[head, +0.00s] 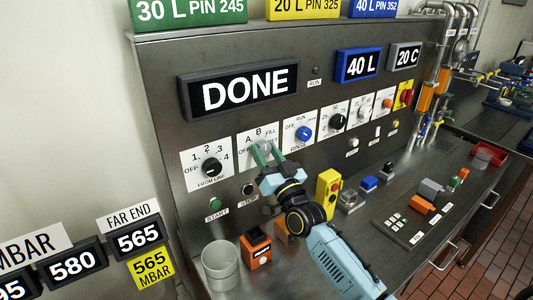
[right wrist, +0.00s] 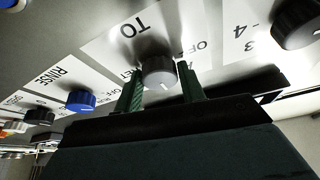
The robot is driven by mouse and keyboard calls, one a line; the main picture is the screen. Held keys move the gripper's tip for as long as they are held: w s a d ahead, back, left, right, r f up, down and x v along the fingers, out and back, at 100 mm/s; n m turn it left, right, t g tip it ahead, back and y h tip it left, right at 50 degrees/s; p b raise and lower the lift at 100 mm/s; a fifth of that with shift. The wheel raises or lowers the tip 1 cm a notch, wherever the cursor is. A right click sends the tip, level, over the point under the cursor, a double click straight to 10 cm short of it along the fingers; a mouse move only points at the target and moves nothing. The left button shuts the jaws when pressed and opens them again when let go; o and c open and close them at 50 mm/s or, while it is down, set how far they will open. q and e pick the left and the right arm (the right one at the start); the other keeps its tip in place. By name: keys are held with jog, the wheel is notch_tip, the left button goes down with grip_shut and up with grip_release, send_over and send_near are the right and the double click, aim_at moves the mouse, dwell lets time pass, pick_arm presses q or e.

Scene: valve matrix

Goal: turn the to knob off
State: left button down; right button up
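The TO knob (right wrist: 158,72) is a round grey knob on a white plate marked TO. A white pointer mark shows on the knob in the right wrist view, on the side nearer my palm. My right gripper (head: 266,152) has its two green fingers on either side of the knob. In the right wrist view the fingers (right wrist: 161,80) appear to touch the knob's sides. My left gripper is not in view.
The black FROM LINE knob (head: 211,167) is to the left and the blue RINSE knob (head: 304,133) to the right. START (head: 215,204) and STOP (head: 248,189) buttons sit below. The display (head: 240,88) reads DONE.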

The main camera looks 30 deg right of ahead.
jog(key=c, duration=0.5)
jog(key=shift+n, duration=0.4)
jog(key=n+y, duration=0.1)
jog(key=n, duration=0.1)
jog(key=n+y+b, duration=0.1)
jog(key=n+y, duration=0.1)
jog(key=n, duration=0.1)
jog(key=shift+d, duration=0.15)
jog(key=n+g+y, duration=0.1)
jog(key=n, duration=0.2)
jog(key=n+g+y, duration=0.1)
jog(key=n+y, duration=0.1)
jog(key=n, duration=0.1)
jog(key=shift+n, duration=0.4)
jog(key=n+g+y, duration=0.1)
jog(key=n, duration=0.2)
jog(key=n+p, duration=0.1)
jog(key=n, duration=0.1)
jog(key=shift+d+r+n+g+y+p, duration=0.1)
jog(key=shift+r+n+g+y+p, duration=0.05)
jog(key=shift+n+g+y+p, duration=0.2)
jog(key=n+g+p, duration=0.1)
jog(key=n, duration=0.1)
jog(key=n+g+p, duration=0.1)
jog(key=n, duration=0.2)
jog(key=shift+y, duration=0.25)
jog(key=shift+n, duration=0.35)
